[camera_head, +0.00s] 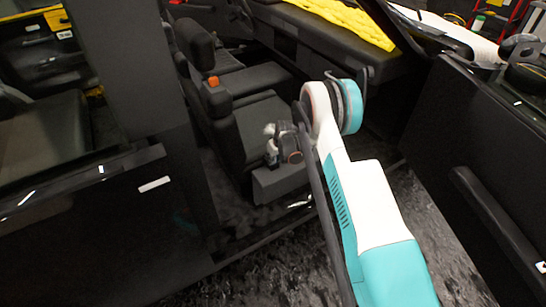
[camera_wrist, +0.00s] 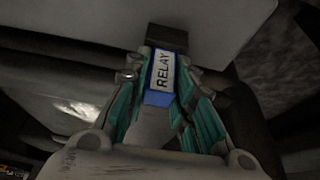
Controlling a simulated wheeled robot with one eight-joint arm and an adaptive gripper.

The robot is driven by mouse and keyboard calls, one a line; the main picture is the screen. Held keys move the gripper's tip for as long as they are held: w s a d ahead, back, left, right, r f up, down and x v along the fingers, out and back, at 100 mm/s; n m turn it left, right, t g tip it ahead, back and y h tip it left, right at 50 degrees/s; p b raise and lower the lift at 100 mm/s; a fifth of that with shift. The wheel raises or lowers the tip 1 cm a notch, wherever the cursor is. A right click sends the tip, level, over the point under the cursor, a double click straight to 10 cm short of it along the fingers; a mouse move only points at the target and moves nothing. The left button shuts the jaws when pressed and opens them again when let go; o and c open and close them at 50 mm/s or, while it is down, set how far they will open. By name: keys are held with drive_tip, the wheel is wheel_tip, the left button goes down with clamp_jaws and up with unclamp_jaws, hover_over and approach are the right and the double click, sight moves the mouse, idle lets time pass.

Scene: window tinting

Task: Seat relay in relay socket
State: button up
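The relay (camera_wrist: 162,75) is a blue block with a white label reading "RELAY". In the wrist view it sits between the two teal-lined fingers of my gripper (camera_wrist: 165,77), which are closed on its sides. A small dark block (camera_wrist: 166,38) lies just past the relay's far end, against a grey surface. It may be the relay socket, but I cannot tell, nor whether the relay touches it. In the head view my arm reaches through the open car door, and my wrist is beside the front seat. The relay is too small or hidden to make out there.
The open door (camera_head: 485,180) is on the right and the car's dark side panel (camera_head: 100,235) on the left. A yellow cloth (camera_head: 345,18) lies on the dashboard.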

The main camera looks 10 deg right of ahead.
drive_tip(key=o, duration=0.5)
drive_tip(key=shift+c, duration=0.2)
drive_tip(key=v, duration=1.2)
